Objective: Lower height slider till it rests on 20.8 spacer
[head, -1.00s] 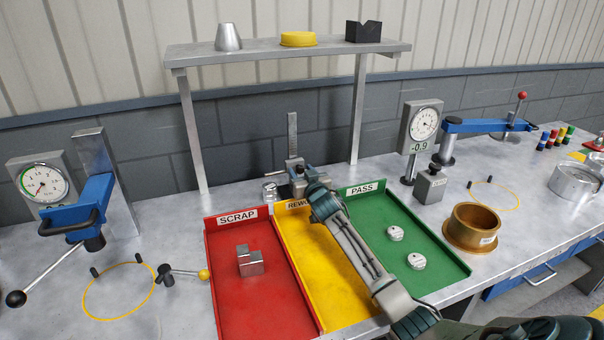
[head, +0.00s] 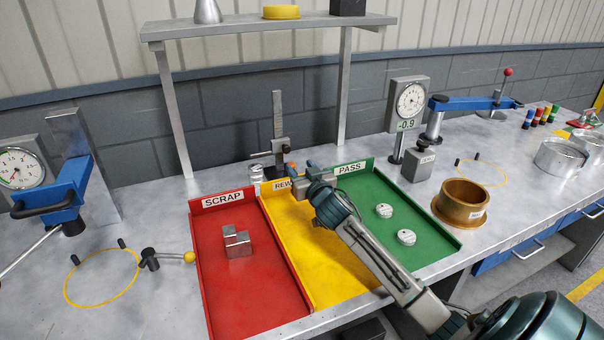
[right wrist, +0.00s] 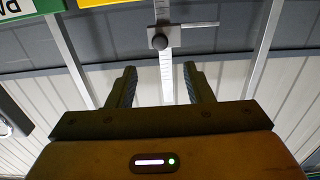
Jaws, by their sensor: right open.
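The height gauge (head: 278,115) stands upright behind the yellow tray, and its slider (head: 281,148) sits low on the scale. I cannot tell what the slider touches.
Red SCRAP (head: 225,290), yellow REWORK (head: 330,270) and green PASS (head: 430,235) trays lie in front. A silver block (head: 238,243) is in the red tray; two white discs (head: 384,211) are in the green. A shelf (head: 260,25) stands over the gauge.

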